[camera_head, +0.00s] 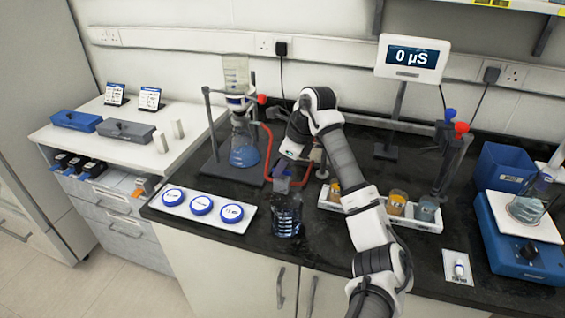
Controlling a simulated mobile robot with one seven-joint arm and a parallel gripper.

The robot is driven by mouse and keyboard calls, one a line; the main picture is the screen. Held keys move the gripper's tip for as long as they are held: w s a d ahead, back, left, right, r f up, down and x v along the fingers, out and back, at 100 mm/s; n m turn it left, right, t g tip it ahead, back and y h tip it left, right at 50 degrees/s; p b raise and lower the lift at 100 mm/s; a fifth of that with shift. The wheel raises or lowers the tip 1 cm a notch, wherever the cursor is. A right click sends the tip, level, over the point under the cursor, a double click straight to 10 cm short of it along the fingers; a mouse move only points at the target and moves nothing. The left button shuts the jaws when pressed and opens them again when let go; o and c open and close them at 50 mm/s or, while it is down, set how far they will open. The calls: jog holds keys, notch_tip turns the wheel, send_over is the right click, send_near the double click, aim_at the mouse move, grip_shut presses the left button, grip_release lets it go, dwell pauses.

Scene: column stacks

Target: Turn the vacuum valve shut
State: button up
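I cannot pick out the vacuum valve with certainty. A red hose (268,150) runs beside the filter flask (243,150), which holds blue liquid and is clamped on a stand with a funnel above. The red hose continues toward my arm, which hides part of it. My gripper (284,182) points down, right of the flask and over the front part of the counter. Its fingers are small and dark here, so I cannot tell whether they are open. A dark clear vessel (287,218) shows just below it; contact is unclear.
A white tray with blue-lidded dishes (201,205) lies left of the gripper. A rack with small beakers (397,202) stands right, partly behind my arm. A blue stirrer (525,240) is far right. The black counter (330,262) has its front edge near the vessel.

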grip_shut()
